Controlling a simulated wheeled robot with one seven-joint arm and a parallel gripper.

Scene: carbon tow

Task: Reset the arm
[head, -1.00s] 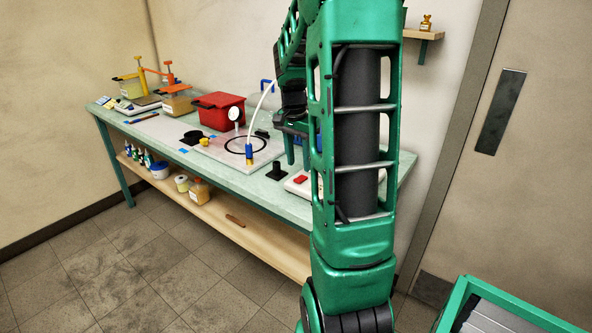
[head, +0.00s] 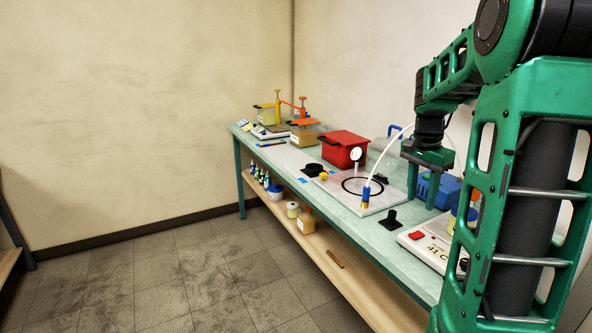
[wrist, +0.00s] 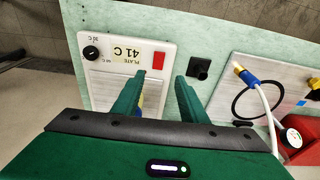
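My gripper (head: 423,188) hangs over the right part of the workbench (head: 245,143), fingers pointing down. In the wrist view my gripper (wrist: 160,90) has its two green fingers spread apart with nothing between them. Below it lie a white hot plate (wrist: 120,48) with a dial, a red switch and a "41 C" label, and bare bench top. My arm is bent on the right side of the head view and hides part of the bench behind it.
Beside the hot plate stand a small black stand (head: 391,219) and a plate with a black ring (head: 362,186) and a hose. The floor (head: 170,270) at left is clear.

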